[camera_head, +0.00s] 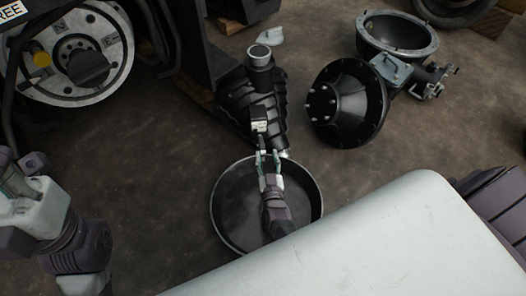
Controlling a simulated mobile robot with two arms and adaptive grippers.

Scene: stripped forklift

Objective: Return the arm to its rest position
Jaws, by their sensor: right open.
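My right gripper (268,158) is in the middle of the camera_head view, over the far part of a round black pan (218,222). It points away from me, its two light fingers apart, with nothing seen between them. Its tips are close to a black ribbed housing (270,105) with a small grey-faced block (259,125). I cannot tell whether they touch it. My left arm shows at the left edge, and its gripper is not in view.
A black bell-shaped housing (350,100) and an open round housing (398,36) lie at the upper right. A wheel hub (78,62) and dark forklift frame (204,50) stand at the upper left.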

